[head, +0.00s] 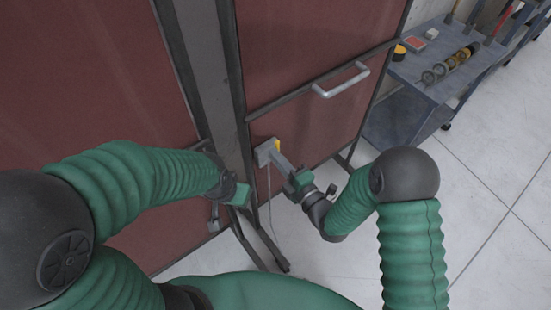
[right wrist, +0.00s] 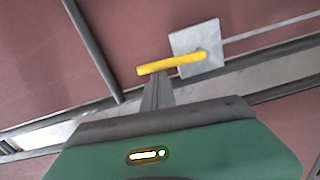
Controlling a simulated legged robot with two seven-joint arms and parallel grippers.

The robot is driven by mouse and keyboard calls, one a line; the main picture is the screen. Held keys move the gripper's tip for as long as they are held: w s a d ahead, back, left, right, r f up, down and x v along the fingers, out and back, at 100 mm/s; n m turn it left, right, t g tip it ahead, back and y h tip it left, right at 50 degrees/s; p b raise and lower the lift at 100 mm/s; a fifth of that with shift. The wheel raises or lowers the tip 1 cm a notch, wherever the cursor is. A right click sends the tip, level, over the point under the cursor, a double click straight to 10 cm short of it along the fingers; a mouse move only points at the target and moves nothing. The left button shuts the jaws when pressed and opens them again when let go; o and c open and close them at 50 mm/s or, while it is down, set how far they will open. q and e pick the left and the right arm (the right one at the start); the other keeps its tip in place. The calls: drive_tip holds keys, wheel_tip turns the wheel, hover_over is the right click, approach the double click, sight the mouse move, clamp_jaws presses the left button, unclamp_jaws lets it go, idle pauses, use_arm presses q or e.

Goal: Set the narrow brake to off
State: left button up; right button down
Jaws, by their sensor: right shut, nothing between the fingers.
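The brake appears as a yellow bar handle (right wrist: 185,61) on a pale grey square plate (right wrist: 212,62), fixed to the dark red panel. In the head view the yellow handle (head: 277,145) shows small beside its plate (head: 263,156), partly covered by my right gripper. My right gripper (head: 279,157) is shut and empty, its fingertips at the handle. In the right wrist view the fingertips (right wrist: 158,80) lie just below the left half of the bar; I cannot tell whether they touch it. My left gripper (head: 242,194) is in front of the grey post, its fingers not clear.
A silver pull handle (head: 341,80) is on the red panel above the brake. A grey post (head: 205,75) runs down left of the brake. A blue-grey cart (head: 425,75) with small parts stands at the upper right. Open tiled floor (head: 490,190) lies to the right.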

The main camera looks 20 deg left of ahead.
drive_tip(key=shift+w+d+m+b, duration=0.25)
drive_tip(key=shift+w+m, duration=0.1)
drive_tip(key=shift+m, duration=0.25)
drive_tip(key=shift+w+d+m+b, duration=0.1)
drive_tip(key=shift+w+d+m, duration=0.2)
drive_tip(key=shift+m, duration=0.3)
drive_tip(key=w+d+f+m+g+b, duration=0.1)
drive_tip(key=w+d+f+m+b, duration=0.3)
drive_tip(key=m, duration=0.8)
drive_tip(key=shift+w+d+f+m, duration=0.15)
drive_tip(key=shift+w+f+m, duration=0.25)
drive_tip(key=shift+w+f, duration=0.3)
drive_tip(key=shift+f, duration=0.1)
